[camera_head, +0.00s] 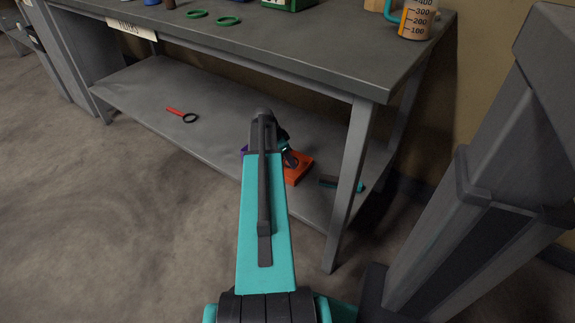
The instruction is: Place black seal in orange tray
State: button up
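The orange tray (299,169) is on the lower shelf of the bench, partly hidden behind my arm and gripper. A black ring (190,117), which looks like the black seal, lies on the same shelf to the left. It lies at the end of a red stick-like object (175,111) and seems to touch it. My gripper (289,158) is over or at the tray, mostly hidden behind my teal arm. I cannot tell whether its fingers are open or shut, or whether they hold anything.
A teal and dark object (340,184) lies right of the tray near a bench leg (350,185). The benchtop (330,55) overhead holds two green rings (228,20) and a measuring jug (417,18). A purple bit (244,149) shows beside my arm.

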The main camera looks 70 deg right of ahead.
aim_at(288, 171)
jog(key=shift+f+b, duration=0.7)
jog(key=shift+f, duration=0.95)
jog(key=shift+f, duration=0.1)
jog(key=o, duration=1)
jog(key=p+v, duration=0.4)
jog(key=v, duration=0.8)
